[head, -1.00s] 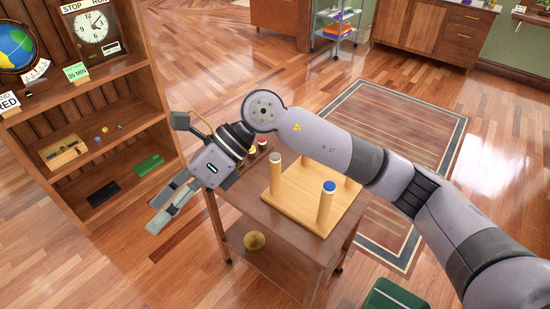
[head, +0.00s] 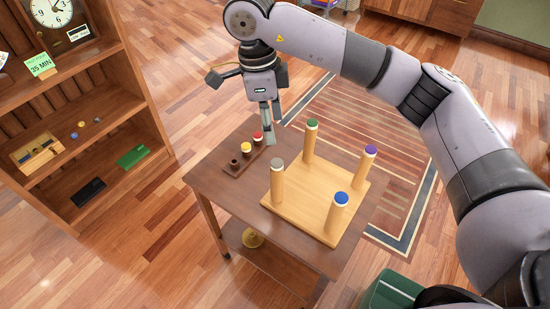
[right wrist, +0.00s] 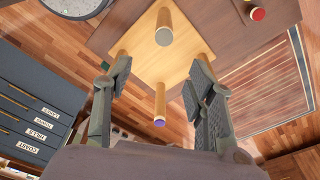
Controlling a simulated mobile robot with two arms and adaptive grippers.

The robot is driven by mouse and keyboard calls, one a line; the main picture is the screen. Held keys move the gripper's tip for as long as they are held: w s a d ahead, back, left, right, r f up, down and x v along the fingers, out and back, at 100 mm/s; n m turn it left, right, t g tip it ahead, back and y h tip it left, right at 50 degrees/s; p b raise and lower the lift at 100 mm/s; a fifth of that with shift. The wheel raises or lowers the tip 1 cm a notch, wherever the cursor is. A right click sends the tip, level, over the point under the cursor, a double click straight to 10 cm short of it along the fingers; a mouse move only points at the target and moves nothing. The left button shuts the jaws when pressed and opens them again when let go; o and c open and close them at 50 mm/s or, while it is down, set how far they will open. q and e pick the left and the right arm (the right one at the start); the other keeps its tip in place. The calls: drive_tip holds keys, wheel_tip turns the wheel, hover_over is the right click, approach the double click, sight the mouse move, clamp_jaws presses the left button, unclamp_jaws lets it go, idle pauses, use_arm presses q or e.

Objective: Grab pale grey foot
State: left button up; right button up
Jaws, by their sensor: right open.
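The pale grey foot (head: 277,163) caps an upright wooden leg at the left corner of a square wooden board (head: 321,220). In the right wrist view the grey foot (right wrist: 163,36) faces the camera, beyond the fingertips and roughly centred between them. Other legs have a green foot (head: 312,123), a purple foot (head: 371,150) and a blue foot (head: 341,198). My right gripper (head: 270,128) is open and empty, pointing down above the far side of the grey foot in the head view. My left gripper is not in view.
The board stands on a brown cart (head: 215,188). A small dark rack (head: 238,163) on it holds a red foot (head: 258,137) and a yellow foot (head: 246,148). A bookshelf (head: 135,85) stands at left, with open floor between.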

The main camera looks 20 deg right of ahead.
sight(277, 163)
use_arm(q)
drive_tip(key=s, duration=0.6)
use_arm(e)
drive_tip(key=f, duration=0.3)
drive_tip(key=f+p, duration=0.1)
drive_tip(key=f, duration=0.1)
drive_tip(key=shift+s+d+f, duration=0.2)
drive_tip(key=shift+d+f, duration=0.15)
drive_tip(key=f, duration=0.1)
drive_tip(key=f+p, duration=0.1)
drive_tip(key=f, duration=0.1)
drive_tip(key=shift+w+d+f, duration=0.1)
drive_tip(key=shift+d+f, duration=0.1)
drive_tip(key=shift+f, duration=0.1)
drive_tip(key=shift+f+p, duration=0.3)
drive_tip(key=shift+f, duration=0.05)
drive_tip(key=f, duration=0.2)
drive_tip(key=f+p, duration=0.1)
drive_tip(key=shift+w+d+f, duration=0.2)
drive_tip(key=shift+f, duration=0.5)
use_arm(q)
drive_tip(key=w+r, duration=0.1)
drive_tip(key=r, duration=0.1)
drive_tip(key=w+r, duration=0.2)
use_arm(e)
drive_tip(key=shift+c, duration=0.2)
